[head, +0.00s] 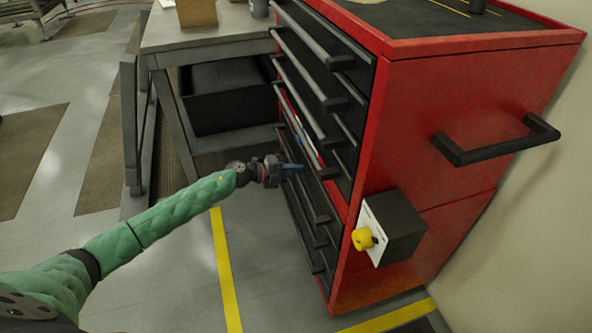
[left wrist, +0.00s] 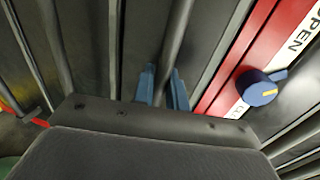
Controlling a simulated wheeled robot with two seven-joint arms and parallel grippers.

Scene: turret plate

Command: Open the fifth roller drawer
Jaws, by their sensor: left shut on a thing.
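The red cabinet (head: 452,100) has a front of dark drawers with long bar handles, and the drawers look shut. My left gripper (head: 291,167) is at the lower front, below a red strip. In the left wrist view its blue fingers (left wrist: 163,88) stand on both sides of a dark bar handle (left wrist: 180,35) and are shut on it. That handle's drawer front is partly hidden by the gripper; its place in the row is hard to tell. My right gripper is not in view.
A dark blue knob (left wrist: 258,88) sits on the red strip marked "OPEN". A box with a yellow knob (head: 363,239) and a black side handle (head: 495,145) stick out from the cabinet's side. A grey workbench (head: 205,32) stands left; floor before the drawers is clear.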

